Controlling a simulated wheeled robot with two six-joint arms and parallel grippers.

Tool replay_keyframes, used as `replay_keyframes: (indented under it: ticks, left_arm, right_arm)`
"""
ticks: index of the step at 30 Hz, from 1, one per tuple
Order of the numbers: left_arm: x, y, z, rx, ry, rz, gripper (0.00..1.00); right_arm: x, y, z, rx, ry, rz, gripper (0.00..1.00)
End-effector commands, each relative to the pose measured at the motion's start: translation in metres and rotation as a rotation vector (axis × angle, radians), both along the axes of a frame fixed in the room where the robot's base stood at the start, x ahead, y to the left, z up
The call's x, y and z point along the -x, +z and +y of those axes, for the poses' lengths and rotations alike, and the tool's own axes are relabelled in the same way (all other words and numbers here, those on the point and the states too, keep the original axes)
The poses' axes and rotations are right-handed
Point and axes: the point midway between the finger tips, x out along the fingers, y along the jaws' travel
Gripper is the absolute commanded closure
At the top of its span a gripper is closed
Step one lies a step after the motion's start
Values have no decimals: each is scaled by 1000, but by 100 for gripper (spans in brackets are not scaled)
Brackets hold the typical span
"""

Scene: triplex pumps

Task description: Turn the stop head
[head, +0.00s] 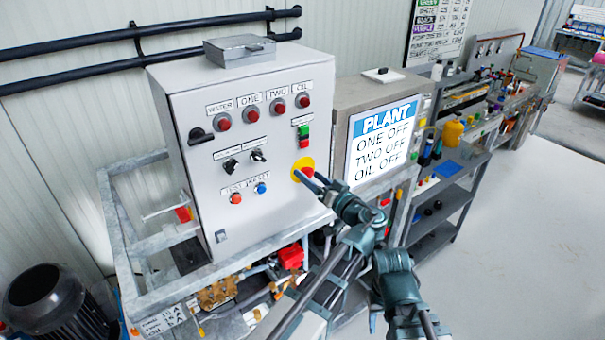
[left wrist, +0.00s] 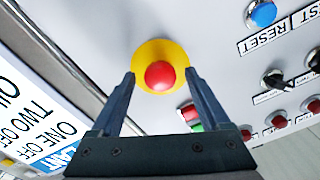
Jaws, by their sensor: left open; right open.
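The stop head is a red mushroom knob on a round yellow plate (head: 298,176), low on the right side of the grey control panel's front. In the left wrist view the red stop head (left wrist: 160,75) sits between the two finger ends. My left gripper (head: 308,178) is open, its fingers pointing at the panel, one on each side of the knob. I cannot tell whether they touch it. In the head view the fingers partly hide the knob.
Red and green push buttons (head: 304,136) sit just above the stop head. A blue reset button (head: 261,188) and an orange test button (head: 236,197) are to its left. The PLANT display (head: 385,140) stands close on the right. The floor at the right is clear.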

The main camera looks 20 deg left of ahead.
Motion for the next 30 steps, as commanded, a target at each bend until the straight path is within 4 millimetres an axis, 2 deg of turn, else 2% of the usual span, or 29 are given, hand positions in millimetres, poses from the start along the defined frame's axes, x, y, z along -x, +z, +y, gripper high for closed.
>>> replay_keyframes:
  ticks: [6, 19, 24, 30]
  left_arm:
    - [0, 0, 0, 0, 0, 0, 22]
    - [0, 0, 0, 0, 0, 0, 100]
    - [0, 0, 0, -17, 0, 22, 100]
    - [0, 0, 0, -145, 0, 186, 100]
  right_arm:
    - [0, 0, 0, 0, 0, 0, 50]
    - [0, 0, 0, 0, 0, 0, 50]
    - [0, 0, 0, 0, 0, 0, 50]
    - [0, 0, 0, 0, 0, 0, 50]
